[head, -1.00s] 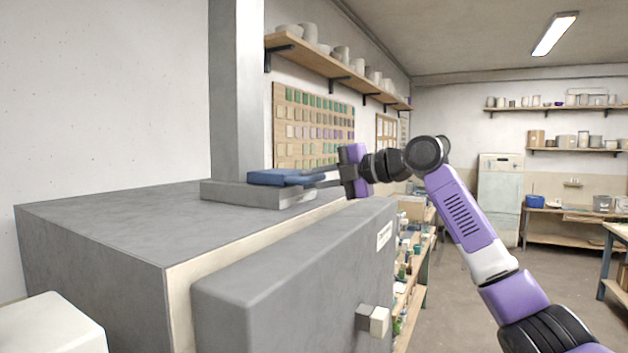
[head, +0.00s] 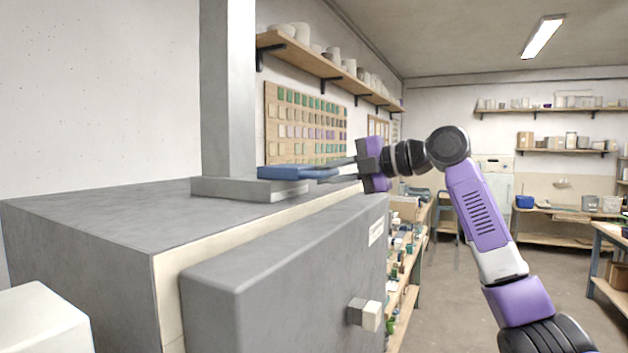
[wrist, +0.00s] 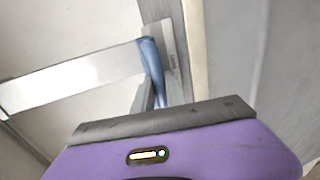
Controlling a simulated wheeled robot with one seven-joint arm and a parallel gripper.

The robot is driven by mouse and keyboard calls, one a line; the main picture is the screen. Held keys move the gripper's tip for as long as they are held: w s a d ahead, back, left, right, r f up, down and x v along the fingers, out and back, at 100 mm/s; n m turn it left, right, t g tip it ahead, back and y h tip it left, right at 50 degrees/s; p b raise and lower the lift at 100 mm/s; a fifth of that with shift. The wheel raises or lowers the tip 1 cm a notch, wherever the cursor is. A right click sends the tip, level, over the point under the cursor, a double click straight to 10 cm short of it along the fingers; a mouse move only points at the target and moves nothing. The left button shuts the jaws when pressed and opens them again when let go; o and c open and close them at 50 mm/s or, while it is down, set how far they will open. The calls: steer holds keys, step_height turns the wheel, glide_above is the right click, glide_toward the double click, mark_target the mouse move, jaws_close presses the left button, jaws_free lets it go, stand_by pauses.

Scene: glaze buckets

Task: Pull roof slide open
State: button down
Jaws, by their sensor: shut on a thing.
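The blue roof slide (head: 290,172) lies on a flat grey base (head: 235,189) on top of the grey kiln-like box, at the foot of a grey upright column. It sticks out past the right end of the base. My gripper (head: 331,173) reaches in from the right and is shut on the slide's right end; the fingers partly hide that end. In the wrist view the blue slide (wrist: 152,62) shows as a narrow strip just beyond my gripper (wrist: 156,98).
The grey box (head: 120,220) has a thick front door (head: 270,270) with a pale-tipped knob (head: 368,315). A wall shelf (head: 320,68) with pots hangs behind. A white block (head: 45,320) stands at lower left. Open floor lies at right.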

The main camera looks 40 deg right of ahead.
steer(key=c, duration=1.4)
jaws_free()
steer(key=shift+o, duration=0.2)
steer(key=b+v, duration=0.2)
steer(key=v, duration=0.5)
steer(key=shift+s, duration=0.4)
steer(key=shift+d, duration=0.1)
